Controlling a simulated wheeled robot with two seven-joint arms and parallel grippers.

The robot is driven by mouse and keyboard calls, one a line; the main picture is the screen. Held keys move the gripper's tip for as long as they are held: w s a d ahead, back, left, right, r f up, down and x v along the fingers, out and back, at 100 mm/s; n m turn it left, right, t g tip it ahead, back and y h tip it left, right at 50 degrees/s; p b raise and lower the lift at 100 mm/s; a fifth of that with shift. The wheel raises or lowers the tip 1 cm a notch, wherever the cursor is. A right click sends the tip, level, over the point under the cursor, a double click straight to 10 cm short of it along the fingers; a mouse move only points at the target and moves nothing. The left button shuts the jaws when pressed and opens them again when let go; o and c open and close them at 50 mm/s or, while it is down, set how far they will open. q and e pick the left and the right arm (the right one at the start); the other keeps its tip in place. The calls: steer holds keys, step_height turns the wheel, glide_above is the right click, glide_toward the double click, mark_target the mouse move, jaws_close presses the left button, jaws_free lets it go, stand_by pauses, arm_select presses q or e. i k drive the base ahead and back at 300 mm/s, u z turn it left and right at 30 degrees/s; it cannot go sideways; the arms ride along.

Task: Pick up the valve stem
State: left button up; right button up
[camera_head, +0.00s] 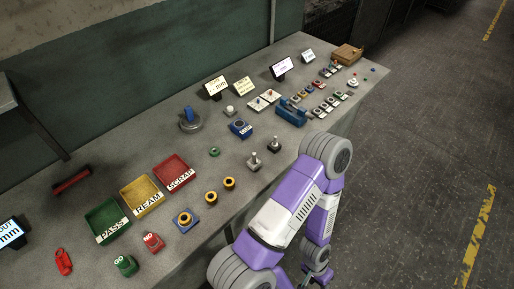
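Two small grey upright pieces with dark, squat bases stand on the bench right of centre, one nearer (254,162) and one farther (274,145). They look like valve stems, but they are too small to be sure. My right arm rises from the bottom and bends back down beyond the bench's front edge. My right gripper (320,276) is low at the bottom edge, away from the bench, and its fingers are too cut off and small to read. My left gripper is not in view.
Green PASS (103,234), yellow REAM (158,203) and red SCRAP (187,175) trays sit at the left. A blue block (240,129) and a blue device (291,113) stand farther back. Bare bench (210,240) shows near the front edge.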

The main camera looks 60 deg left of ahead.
mark_target(274, 143)
steer(key=u, duration=1.05)
steer(key=i, duration=0.05)
steer(key=u, duration=0.25)
